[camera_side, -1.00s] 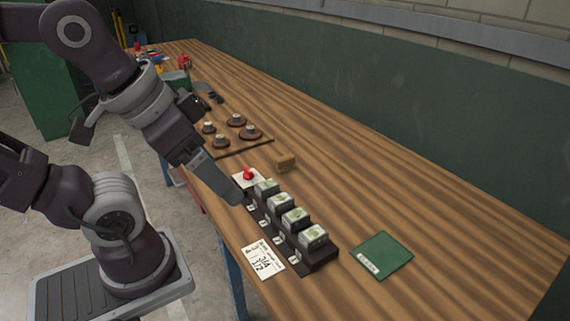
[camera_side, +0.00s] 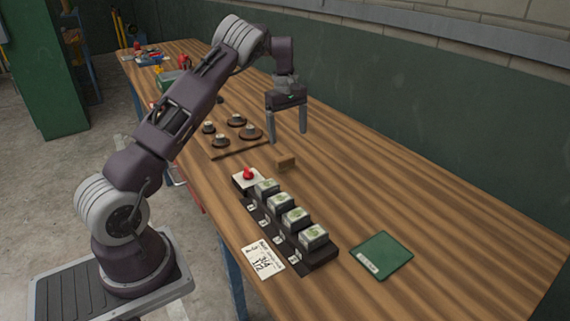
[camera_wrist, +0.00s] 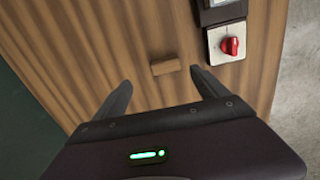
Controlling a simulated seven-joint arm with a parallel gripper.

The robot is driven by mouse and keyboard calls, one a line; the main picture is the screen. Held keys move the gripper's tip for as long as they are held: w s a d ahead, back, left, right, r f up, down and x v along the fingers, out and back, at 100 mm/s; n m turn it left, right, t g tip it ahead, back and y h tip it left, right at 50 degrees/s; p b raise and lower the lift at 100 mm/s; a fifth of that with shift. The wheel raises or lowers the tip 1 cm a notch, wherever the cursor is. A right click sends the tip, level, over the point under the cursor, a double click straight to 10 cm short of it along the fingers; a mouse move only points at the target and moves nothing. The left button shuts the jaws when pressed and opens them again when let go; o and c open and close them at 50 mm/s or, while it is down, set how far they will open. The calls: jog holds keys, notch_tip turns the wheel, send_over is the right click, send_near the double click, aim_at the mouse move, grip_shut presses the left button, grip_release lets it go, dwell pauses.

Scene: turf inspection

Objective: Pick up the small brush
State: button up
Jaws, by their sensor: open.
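The small brush (camera_side: 286,162) looks like a little brown wooden block lying on the workbench; no bristles can be made out. In the wrist view the brush (camera_wrist: 166,67) lies just beyond the fingertips, between their lines. My gripper (camera_side: 287,137) is open and empty, pointing down above the bench, with its fingers spread apart. It also shows in the wrist view (camera_wrist: 161,79). The gripper does not touch the brush.
A black stepped rack (camera_side: 318,258) with several turf blocks stands in front of the brush. A red knob (camera_side: 249,174) on a white plate is nearby. A dark tray with several round pieces (camera_side: 250,133) lies left. A green pad (camera_side: 382,256) lies right. Bench behind the brush is clear.

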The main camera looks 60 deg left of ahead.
send_over(285, 157)
jog(key=shift+n+g, duration=0.3)
jog(key=f, duration=0.3)
jog(key=a+f, duration=0.1)
jog(key=shift+w+f, duration=0.25)
jog(key=f, duration=0.4)
jog(key=d+f, duration=0.1)
jog(key=f, duration=0.1)
jog(key=shift+s+d+f, duration=0.1)
jog(key=shift+s+f, duration=0.25)
jog(key=shift+f, duration=0.05)
jog(key=c, duration=1.5)
